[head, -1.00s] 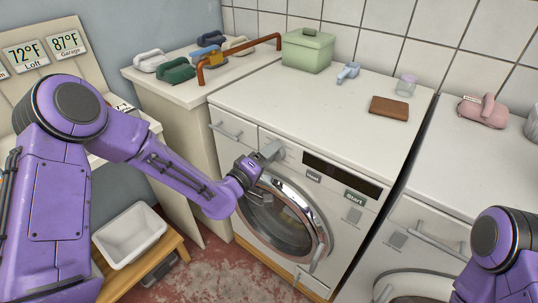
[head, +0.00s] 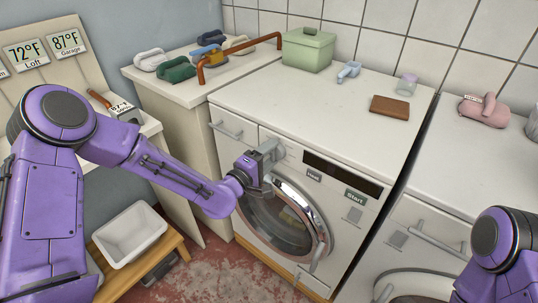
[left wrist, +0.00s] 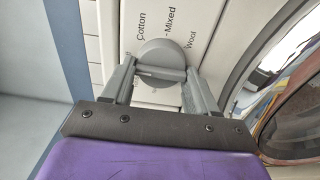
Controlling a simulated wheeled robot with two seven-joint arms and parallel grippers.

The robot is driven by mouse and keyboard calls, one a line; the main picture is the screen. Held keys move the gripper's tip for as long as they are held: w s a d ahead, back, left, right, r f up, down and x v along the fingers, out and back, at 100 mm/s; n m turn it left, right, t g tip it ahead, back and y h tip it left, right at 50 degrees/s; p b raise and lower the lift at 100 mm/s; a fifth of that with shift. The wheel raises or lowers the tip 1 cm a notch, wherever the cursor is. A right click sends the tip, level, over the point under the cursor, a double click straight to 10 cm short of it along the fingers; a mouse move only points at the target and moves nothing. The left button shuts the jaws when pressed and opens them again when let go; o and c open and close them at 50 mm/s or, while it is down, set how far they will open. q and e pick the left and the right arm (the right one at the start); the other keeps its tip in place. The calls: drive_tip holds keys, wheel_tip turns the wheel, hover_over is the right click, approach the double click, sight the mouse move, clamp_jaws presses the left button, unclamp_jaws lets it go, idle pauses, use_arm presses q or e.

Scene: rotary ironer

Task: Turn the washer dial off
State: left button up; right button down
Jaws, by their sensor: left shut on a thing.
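The washer (head: 330,165) is the white front-loader in the middle of the head view. Its dial (left wrist: 162,52) is a round grey knob on the panel in the left wrist view, with the labels Cotton, Mixed and Wool beside it. My left gripper (left wrist: 160,72) is shut on the dial, one finger on each side of it. In the head view my left gripper (head: 264,160) is at the washer's panel, above the round door, and hides the dial. The dial's pointer and any off mark cannot be made out. My right gripper is out of view.
The round glass door (head: 285,217) is just below my left gripper. A brown wallet (head: 389,106), a glass (head: 406,84) and a green box (head: 307,50) stand on top. A second machine (head: 425,225) is at right. A white tub (head: 128,235) stands on a low wooden bench at left.

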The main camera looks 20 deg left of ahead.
use_arm(q)
drive_tip(key=o, duration=1)
drive_tip(key=b+v, duration=0.1)
drive_tip(key=v, duration=0.9)
drive_tip(key=shift+s, duration=0.3)
drive_tip(key=shift+a, duration=0.1)
